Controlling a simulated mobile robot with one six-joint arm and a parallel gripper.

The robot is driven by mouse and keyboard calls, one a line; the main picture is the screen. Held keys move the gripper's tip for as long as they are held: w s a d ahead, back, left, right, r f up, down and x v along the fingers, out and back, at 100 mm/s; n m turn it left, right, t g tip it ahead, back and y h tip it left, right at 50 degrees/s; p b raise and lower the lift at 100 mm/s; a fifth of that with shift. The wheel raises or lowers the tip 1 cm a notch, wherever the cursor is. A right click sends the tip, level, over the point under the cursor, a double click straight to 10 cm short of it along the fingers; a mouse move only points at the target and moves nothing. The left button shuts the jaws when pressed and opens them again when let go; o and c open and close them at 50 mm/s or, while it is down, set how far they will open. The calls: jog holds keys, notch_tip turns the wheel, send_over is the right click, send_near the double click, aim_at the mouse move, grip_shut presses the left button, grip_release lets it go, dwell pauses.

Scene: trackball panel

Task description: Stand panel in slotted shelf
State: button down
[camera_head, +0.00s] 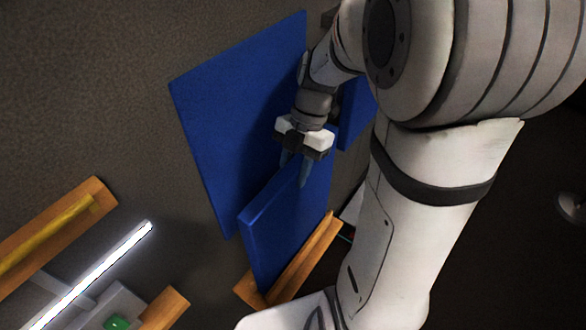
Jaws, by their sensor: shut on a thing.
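A blue panel (288,230) stands tilted in the camera_head view, its lower end by a wooden piece (300,262) that looks like part of the slotted shelf. I cannot tell whether the panel's lower edge sits in a slot. My gripper (294,170) is at the panel's upper edge, shut on it, one finger on each side. A larger blue panel (235,110) is behind it, and a further blue piece (355,115) shows partly behind my arm. My arm hides the right part of the shelf.
At the lower left are a wooden bar with a yellow strip (50,232), a bright white light bar (95,275), and a grey box with a green dome (117,322). Another wooden block (165,308) is beside the box. Brown floor at the upper left is clear.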

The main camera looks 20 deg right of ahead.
jog(key=shift+f+b, duration=0.55)
jog(key=shift+f, duration=0.1)
jog(key=c, duration=0.9)
grip_release()
jog(key=shift+c, duration=0.2)
jog(key=shift+r, duration=0.15)
jog(key=v, duration=0.7)
jog(key=shift+w+d+r, duration=0.15)
jog(key=shift+r, duration=0.1)
